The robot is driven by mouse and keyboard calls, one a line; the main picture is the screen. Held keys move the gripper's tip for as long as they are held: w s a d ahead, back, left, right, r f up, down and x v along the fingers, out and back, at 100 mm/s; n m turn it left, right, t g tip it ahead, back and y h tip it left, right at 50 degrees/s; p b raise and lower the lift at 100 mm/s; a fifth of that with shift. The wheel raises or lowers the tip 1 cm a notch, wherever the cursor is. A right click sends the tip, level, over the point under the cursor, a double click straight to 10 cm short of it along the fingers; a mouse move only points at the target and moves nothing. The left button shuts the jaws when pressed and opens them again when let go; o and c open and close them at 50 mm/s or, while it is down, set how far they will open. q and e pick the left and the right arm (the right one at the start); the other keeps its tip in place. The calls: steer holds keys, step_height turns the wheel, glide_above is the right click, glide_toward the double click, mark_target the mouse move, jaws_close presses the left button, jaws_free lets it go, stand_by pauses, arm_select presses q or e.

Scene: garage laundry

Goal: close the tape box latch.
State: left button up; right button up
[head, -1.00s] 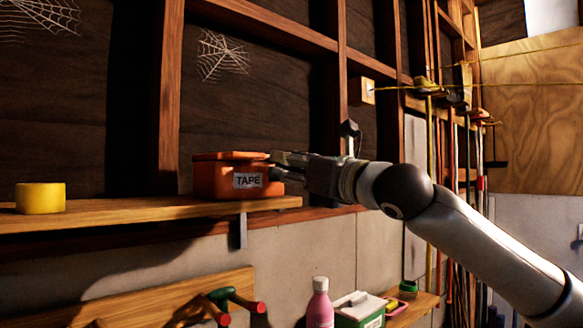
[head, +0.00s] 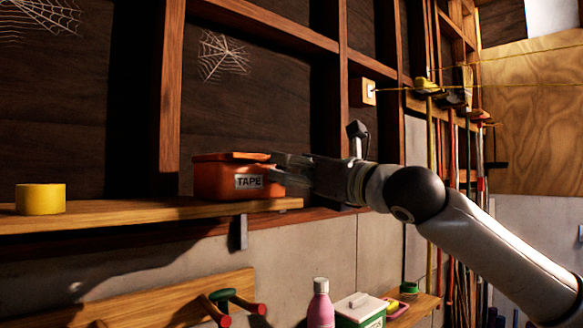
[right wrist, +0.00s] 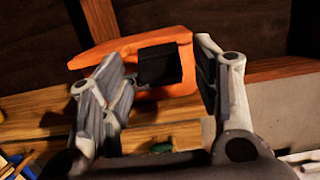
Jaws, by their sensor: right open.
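The orange-red tape box (head: 215,180), labelled "TAPE", sits on the wooden shelf in the head view, its lid (head: 228,157) lying over the top. My right gripper (head: 278,170) comes in from the right at the box's right end. In the right wrist view the orange box (right wrist: 180,85) lies beyond the open fingers of the gripper (right wrist: 158,58). A black latch-like block (right wrist: 158,65) on the box shows between them, apparently not gripped. Whether the fingers touch the box, and whether the latch is fastened, I cannot tell. My left gripper is not in view.
A yellow tape roll (head: 40,198) stands on the shelf (head: 130,213) to the left, with bare shelf between it and the box. Wall studs stand behind. Below are a pink bottle (head: 321,305) and a green-and-white box (head: 360,311).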

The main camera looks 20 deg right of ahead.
steer(key=v, duration=1)
steer(key=shift+s+d, duration=0.15)
steer(key=shift+s, duration=0.15)
steer(key=shift+f, duration=0.1)
